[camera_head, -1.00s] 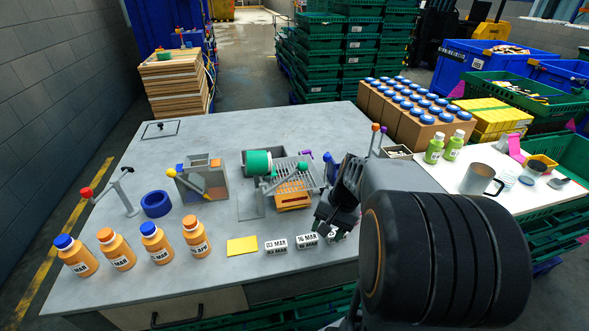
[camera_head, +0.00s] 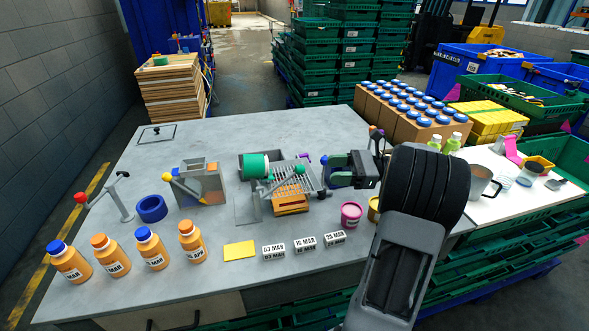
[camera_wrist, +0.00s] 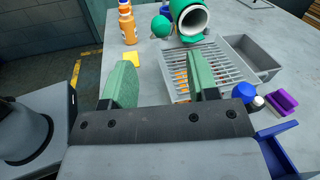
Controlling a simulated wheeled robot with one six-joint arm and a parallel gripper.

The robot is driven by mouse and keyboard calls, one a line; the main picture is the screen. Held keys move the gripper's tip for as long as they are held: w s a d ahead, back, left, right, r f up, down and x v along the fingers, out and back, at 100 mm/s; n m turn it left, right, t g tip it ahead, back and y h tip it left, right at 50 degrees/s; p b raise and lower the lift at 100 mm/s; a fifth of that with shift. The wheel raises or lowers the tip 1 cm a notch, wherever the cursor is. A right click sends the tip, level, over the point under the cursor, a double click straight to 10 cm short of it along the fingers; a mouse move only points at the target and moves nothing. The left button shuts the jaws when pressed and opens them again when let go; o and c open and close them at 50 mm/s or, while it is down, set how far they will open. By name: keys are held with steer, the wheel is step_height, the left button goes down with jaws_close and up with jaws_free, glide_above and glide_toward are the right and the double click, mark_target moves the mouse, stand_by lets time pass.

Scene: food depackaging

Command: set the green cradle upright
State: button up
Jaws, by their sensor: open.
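A green hollow cylinder (camera_head: 256,165), the likeliest cradle, lies on its side at the grey rack in the middle of the table; I cannot tell its exact form. In the wrist view the green cylinder (camera_wrist: 188,18) shows a pale open end, and a green ball (camera_wrist: 161,27) is beside it. The ball also shows in the head view (camera_head: 299,169). My gripper (camera_head: 327,170) is open and empty, at the right of the rack and apart from the cylinder. In the wrist view its two green fingers (camera_wrist: 160,64) stand apart over the rack's near side.
The slatted grey rack (camera_head: 290,175) stands over an orange block (camera_head: 291,203). A pink jar (camera_head: 351,214) and several date blocks (camera_head: 305,243) are in front. Orange bottles (camera_head: 154,249) stand at front left, near a blue ring (camera_head: 151,208).

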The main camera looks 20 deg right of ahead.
steer(key=p+x, duration=0.1)
steer(key=x, duration=1)
steer(key=shift+w+a, duration=0.1)
steer(key=shift+a, duration=0.25)
steer(key=shift+c, duration=0.3)
